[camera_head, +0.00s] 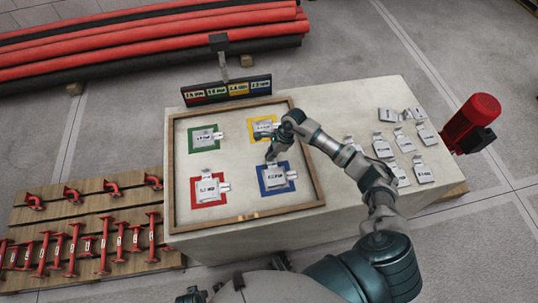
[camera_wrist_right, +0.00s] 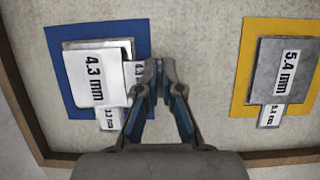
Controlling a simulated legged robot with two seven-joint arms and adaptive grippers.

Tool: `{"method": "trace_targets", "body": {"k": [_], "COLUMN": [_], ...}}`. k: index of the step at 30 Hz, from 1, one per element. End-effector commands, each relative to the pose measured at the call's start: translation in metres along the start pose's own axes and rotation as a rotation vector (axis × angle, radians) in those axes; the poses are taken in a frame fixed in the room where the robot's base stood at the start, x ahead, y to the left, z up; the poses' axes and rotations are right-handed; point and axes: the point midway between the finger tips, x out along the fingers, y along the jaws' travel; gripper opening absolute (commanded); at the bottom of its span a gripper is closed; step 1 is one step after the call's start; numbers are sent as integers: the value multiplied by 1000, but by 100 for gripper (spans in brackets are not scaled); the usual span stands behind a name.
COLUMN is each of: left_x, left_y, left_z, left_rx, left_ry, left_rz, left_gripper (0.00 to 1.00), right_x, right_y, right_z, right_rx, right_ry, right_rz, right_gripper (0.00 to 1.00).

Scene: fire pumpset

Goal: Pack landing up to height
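A framed tray (camera_head: 178,150) on the table has green (camera_head: 192,147), yellow (camera_head: 252,135), red (camera_head: 195,200) and blue (camera_head: 262,188) squares, each bearing labelled grey plates. In the right wrist view the plates on the blue square (camera_wrist_right: 62,75) include one marked 4.3 mm (camera_wrist_right: 95,72), with smaller plates partly beneath it. The yellow square (camera_wrist_right: 240,70) bears a 5.4 mm plate (camera_wrist_right: 285,72) and a smaller plate. My right gripper (camera_wrist_right: 160,68) has its fingertips together, nothing visible between them, beside the blue square's plates. A dark part at the head view's bottom edge may be my left gripper (camera_head: 190,295).
A sign (camera_head: 228,88) with coloured labels stands behind the tray. Several loose plates (camera_head: 405,143) lie on the table's right side. A red cylinder device (camera_head: 472,122) stands beyond the right edge. Red pipes (camera_head: 140,40) lie behind, and a pallet of red fittings (camera_head: 85,235) at left.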

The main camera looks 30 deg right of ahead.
Motion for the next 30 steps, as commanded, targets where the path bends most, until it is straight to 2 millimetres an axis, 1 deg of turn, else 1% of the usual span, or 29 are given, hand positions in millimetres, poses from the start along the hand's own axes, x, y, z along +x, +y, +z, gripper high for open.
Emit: {"method": "trace_targets", "body": {"k": [5, 17, 30], "left_x": [4, 4, 10], "left_y": [0, 0, 1], "left_z": [2, 3, 6], "left_rx": [0, 0, 0], "left_ry": [-4, -5, -9], "left_rz": [1, 1, 2], "left_gripper": [31, 31, 31], "right_x": [-1, -2, 4], "right_y": [-1, -2, -2], "right_z": [-4, -5, -8], "right_rx": [1, 1, 1], "right_ry": [-4, -6, -6], "right_rz": [1, 1, 1], "right_gripper": [0, 0, 0]}}
